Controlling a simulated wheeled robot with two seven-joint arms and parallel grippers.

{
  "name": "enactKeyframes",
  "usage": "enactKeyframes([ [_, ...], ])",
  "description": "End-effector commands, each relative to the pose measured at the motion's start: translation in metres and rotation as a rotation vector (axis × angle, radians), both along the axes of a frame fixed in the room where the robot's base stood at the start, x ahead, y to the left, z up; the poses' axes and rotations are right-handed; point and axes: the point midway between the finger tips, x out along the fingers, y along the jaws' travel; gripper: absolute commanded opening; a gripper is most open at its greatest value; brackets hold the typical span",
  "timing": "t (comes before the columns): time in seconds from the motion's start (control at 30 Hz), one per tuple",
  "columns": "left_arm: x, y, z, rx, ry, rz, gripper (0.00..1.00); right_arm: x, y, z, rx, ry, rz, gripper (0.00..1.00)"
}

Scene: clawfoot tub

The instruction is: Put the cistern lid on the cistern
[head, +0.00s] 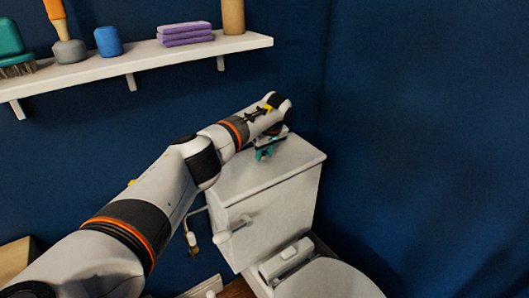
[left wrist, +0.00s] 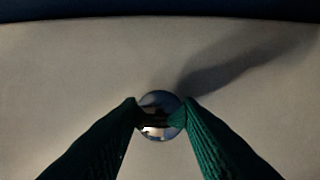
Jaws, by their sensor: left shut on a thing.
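The white cistern (head: 265,222) stands in the corner behind the toilet. The white cistern lid (head: 290,162) lies across its top, and looks level and lined up with the cistern walls. Its pale top also fills the left wrist view (left wrist: 70,80). A shiny round metal knob (left wrist: 158,132) sits on the lid. My left gripper (head: 265,152) reaches down over the lid from the left, and its green fingers are shut on the knob in the left wrist view (left wrist: 161,116). The arm hides the lid's back left part in the head view. My right gripper is not in view.
A white wall shelf (head: 150,55) above the arm holds a brush, a blue cup, folded purple cloths (head: 185,33) and a wooden cylinder. The toilet seat (head: 330,280) is in front of the cistern. A blue wall stands close on the right.

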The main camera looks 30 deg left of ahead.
Motion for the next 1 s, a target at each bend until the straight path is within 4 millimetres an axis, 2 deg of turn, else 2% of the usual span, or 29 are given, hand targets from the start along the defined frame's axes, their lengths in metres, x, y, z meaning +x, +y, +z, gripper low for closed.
enactKeyframes([
  [0.9,0.001,-0.001,-0.010,-0.001,-0.002,-0.001,0.00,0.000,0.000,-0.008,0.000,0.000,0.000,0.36],
  [0.93,0.001,-0.001,-0.010,-0.001,-0.002,-0.001,0.37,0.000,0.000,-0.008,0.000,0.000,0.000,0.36],
  [1.0,0.001,0.000,-0.010,-0.001,-0.002,-0.001,0.48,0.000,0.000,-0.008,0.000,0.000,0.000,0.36],
])
